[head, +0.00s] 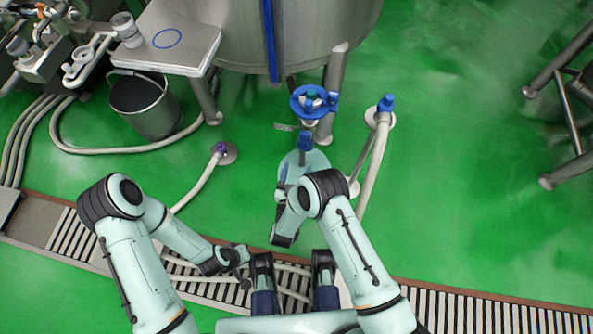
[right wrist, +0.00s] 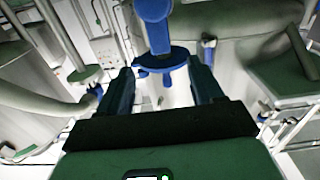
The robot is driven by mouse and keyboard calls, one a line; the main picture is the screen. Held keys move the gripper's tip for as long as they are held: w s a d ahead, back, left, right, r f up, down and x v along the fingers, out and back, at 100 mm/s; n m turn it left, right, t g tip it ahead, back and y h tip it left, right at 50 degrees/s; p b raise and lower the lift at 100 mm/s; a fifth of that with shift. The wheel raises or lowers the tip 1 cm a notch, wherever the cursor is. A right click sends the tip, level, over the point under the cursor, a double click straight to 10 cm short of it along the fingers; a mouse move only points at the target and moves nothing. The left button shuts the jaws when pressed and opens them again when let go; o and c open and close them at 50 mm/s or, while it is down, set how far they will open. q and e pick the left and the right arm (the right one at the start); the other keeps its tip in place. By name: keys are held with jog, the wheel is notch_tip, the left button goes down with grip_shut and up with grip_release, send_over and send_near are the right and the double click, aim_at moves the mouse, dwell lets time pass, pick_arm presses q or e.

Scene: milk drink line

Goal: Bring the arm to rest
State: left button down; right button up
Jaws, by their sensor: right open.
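My right arm (head: 345,245) reaches forward from the lower right with its elbow bent. My right gripper (right wrist: 162,85) is open, with its two dark blue fingers apart. A blue valve handle (right wrist: 152,28) with a round blue collar shows beyond and between the fingertips. Nothing is visibly clamped, and I cannot tell whether the fingers touch the collar. In the head view the right gripper is partly hidden by the arm. My left arm (head: 135,265) is bent low at the left, its gripper (head: 243,268) low over the drain grate; its fingers are too small to judge.
A steel tank (head: 300,35) with a blue handwheel (head: 310,102) stands ahead. A blue-capped hose (head: 376,150) lies to the right. A bucket (head: 146,105) stands under a steel side table (head: 165,38). The green floor at right is open. A drain grate (head: 480,310) crosses the front.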

dwell(0.3)
jog(key=s+d+f+g+y, duration=0.4)
jog(key=s+d+f+g, duration=0.35)
jog(key=d+f, duration=0.25)
jog(key=s+d+m+g+y, duration=0.25)
jog(key=s+g, duration=0.55)
jog(key=s, duration=0.8)
pick_arm(q)
jog(key=s+d+r+g+p, duration=0.1)
jog(key=s+r+p, duration=0.1)
jog(key=r+p, duration=0.7)
jog(key=s+d+r+g+h+p, duration=0.1)
jog(key=s+r+p, duration=0.2)
jog(key=r+p, duration=0.5)
jog(key=shift+s+d+r+m+g+p, duration=0.25)
jog(key=shift+d+r+m+g+p, duration=0.05)
jog(key=shift+d+r+g+p, duration=0.1)
pick_arm(e)
jog(key=s+a+r+g+y, duration=0.1)
jog(key=s+r, duration=0.2)
jog(key=r, duration=0.6)
jog(key=s+a+r+n+g+y, duration=0.1)
jog(key=s+a+r+g, duration=0.1)
jog(key=r, duration=0.6)
jog(key=shift+s+r, duration=0.35)
jog(key=shift+s, duration=0.2)
